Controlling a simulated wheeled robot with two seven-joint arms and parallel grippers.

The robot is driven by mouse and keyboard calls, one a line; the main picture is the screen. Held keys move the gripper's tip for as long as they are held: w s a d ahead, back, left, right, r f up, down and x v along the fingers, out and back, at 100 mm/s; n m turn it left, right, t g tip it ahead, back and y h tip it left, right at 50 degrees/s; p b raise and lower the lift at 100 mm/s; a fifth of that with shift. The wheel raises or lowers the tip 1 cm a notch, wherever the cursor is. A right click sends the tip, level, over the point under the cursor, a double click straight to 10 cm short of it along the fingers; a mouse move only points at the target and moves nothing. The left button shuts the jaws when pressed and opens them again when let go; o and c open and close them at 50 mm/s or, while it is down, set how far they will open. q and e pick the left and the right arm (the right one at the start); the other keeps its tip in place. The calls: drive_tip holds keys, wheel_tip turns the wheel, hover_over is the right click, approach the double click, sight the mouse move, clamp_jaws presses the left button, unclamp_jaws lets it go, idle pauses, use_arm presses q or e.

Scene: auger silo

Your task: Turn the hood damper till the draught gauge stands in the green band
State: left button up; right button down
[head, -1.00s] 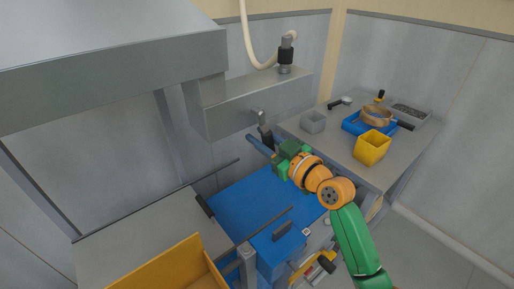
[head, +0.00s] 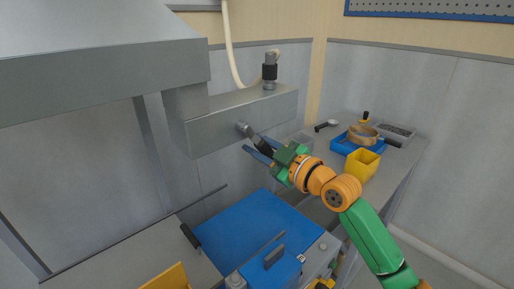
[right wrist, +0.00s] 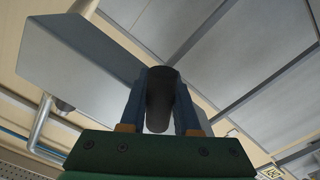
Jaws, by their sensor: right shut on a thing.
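The hood damper's lever (head: 262,144) sticks out from the front of the grey duct box (head: 220,130) beside the hood (head: 100,70). It slants down to the right from its round pivot (head: 242,127) and has a black grip. My right gripper (head: 260,149) is shut on this grip. In the right wrist view the black grip (right wrist: 161,95) stands between the two blue fingers of my gripper (right wrist: 160,110). I cannot make out the draught gauge or its green band in either view. My left gripper is not in view.
A black and grey fitting (head: 270,72) with a cream hose (head: 232,60) tops the duct box. The bench at right holds a yellow bin (head: 362,164), a blue tray (head: 344,147) and a sieve (head: 363,134). A blue lid (head: 245,225) lies below my gripper.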

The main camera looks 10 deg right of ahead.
drive_tip(key=c, duration=0.6)
unclamp_jaws()
drive_tip(key=shift+w+a, duration=0.1)
drive_tip(key=shift+w, duration=0.05)
